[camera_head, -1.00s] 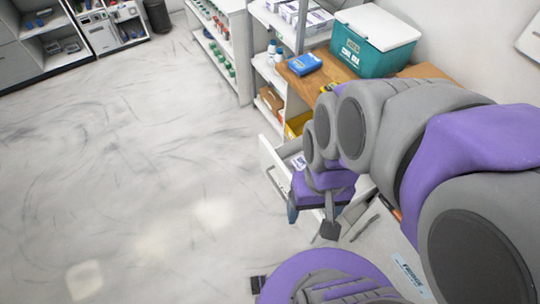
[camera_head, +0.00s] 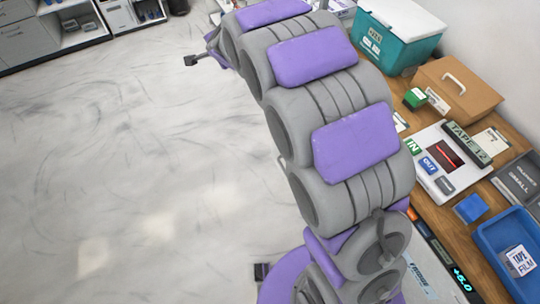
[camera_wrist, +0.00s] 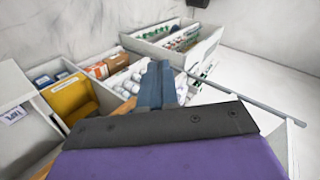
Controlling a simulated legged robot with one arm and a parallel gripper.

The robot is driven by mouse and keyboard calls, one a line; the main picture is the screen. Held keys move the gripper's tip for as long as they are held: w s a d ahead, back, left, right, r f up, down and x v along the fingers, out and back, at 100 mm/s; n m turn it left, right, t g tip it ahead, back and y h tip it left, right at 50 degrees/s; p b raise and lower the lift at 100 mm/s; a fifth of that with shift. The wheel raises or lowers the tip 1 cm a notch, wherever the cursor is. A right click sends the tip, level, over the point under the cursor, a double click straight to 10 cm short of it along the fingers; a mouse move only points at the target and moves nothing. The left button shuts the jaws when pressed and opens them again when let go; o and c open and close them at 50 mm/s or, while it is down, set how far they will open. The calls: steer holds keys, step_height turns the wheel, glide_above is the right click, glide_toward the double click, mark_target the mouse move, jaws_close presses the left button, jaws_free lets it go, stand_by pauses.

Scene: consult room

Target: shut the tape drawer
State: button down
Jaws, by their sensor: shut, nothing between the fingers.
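My gripper (camera_head: 208,42) is shut and empty, at the upper left end of my arm in the head view, mostly cut off from sight by the arm. In the wrist view its blue-grey fingers (camera_wrist: 156,88) are together, pointing toward the shelves. A white box-like part (camera_wrist: 22,112) with a small label stands at the left of the wrist view, apart from the fingers. It may be the tape drawer; the label is too blurred to read surely. In the head view my arm hides the drawer's place, so I cannot tell how far it is open.
A yellow bin (camera_wrist: 70,98), an orange box (camera_wrist: 97,70) and white bottles (camera_wrist: 125,78) sit in shelf compartments. A grey pole (camera_wrist: 250,100) crosses at the right. The wooden counter (camera_head: 425,210) bears a teal box (camera_head: 385,45) and a cardboard box (camera_head: 460,90). The floor at left is clear.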

steer(key=w+a+f+m+t+h, duration=0.1)
steer(key=w+a+f+m+h, duration=0.15)
steer(key=w, duration=0.25)
steer(key=m+g+h+b, duration=0.3)
steer(key=m+g+h, duration=0.3)
steer(key=m+h, duration=1.05)
glide_toward(278, 153)
steer(key=d, duration=0.1)
steer(key=w+d+m+y+b, duration=0.1)
steer(key=d, duration=0.1)
steer(key=d+f+y+b, duration=0.1)
steer(key=shift+w+d+f, duration=0.15)
steer(key=shift+w+d, duration=0.2)
steer(key=shift+d, duration=0.05)
steer(key=shift+w+d+b, duration=0.25)
steer(key=shift+d+b, duration=0.1)
steer(key=shift+d, duration=0.3)
steer(key=shift+d, duration=0.15)
